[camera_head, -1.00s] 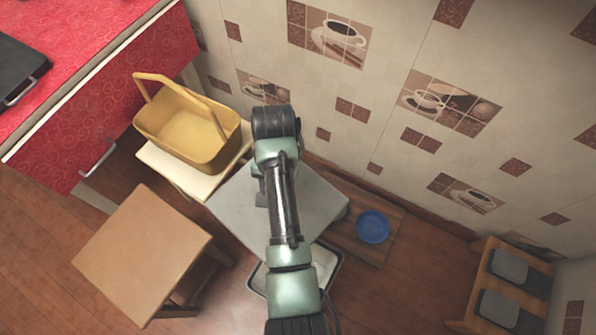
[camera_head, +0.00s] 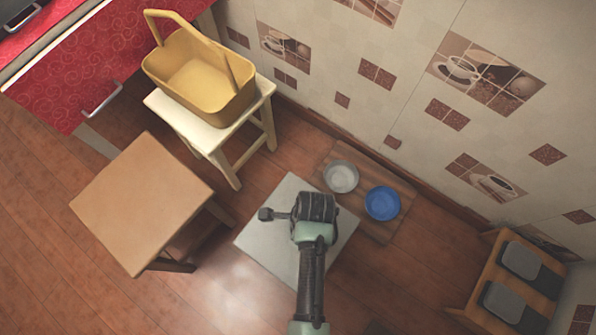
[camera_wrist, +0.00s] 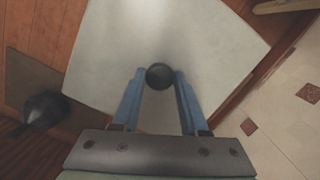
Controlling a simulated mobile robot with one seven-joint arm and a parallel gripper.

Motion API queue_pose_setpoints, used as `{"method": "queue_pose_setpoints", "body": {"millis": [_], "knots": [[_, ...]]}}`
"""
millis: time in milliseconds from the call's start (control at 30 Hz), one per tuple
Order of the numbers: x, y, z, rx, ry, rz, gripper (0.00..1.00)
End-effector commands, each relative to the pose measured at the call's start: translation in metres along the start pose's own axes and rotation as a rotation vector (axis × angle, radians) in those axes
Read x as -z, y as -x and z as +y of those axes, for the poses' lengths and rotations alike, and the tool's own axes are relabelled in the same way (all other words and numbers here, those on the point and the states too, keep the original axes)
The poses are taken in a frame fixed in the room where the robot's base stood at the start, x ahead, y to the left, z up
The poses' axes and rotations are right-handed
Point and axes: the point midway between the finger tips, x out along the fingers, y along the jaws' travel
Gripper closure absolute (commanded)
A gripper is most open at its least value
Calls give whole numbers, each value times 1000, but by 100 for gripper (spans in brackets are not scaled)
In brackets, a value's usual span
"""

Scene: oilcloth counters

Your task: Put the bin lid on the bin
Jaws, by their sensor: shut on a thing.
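The bin lid (camera_head: 262,240) is a flat, pale grey square panel, seen from above in the head view. It fills much of the wrist view (camera_wrist: 110,60), with a dark round knob (camera_wrist: 159,76) near its middle. My gripper (camera_wrist: 160,83) is shut on this knob, one blue finger on each side. In the head view my arm covers the fingers and part of the lid. The bin is not visible now; I cannot tell whether the lid touches it.
A yellow basket (camera_head: 195,80) stands on a white stool (camera_head: 222,157) by the red counter. A brown stool (camera_head: 140,200) is left of the lid. A grey bowl (camera_head: 341,177) and a blue bowl (camera_head: 382,203) sit on a board by the wall.

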Motion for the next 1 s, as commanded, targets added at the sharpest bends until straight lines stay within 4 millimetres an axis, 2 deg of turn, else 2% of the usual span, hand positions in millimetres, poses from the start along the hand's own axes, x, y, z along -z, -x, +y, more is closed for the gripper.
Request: {"method": "queue_pose_setpoints", "body": {"millis": [1000], "knots": [[7, -59, 0, -1, 4, 0, 100]]}}
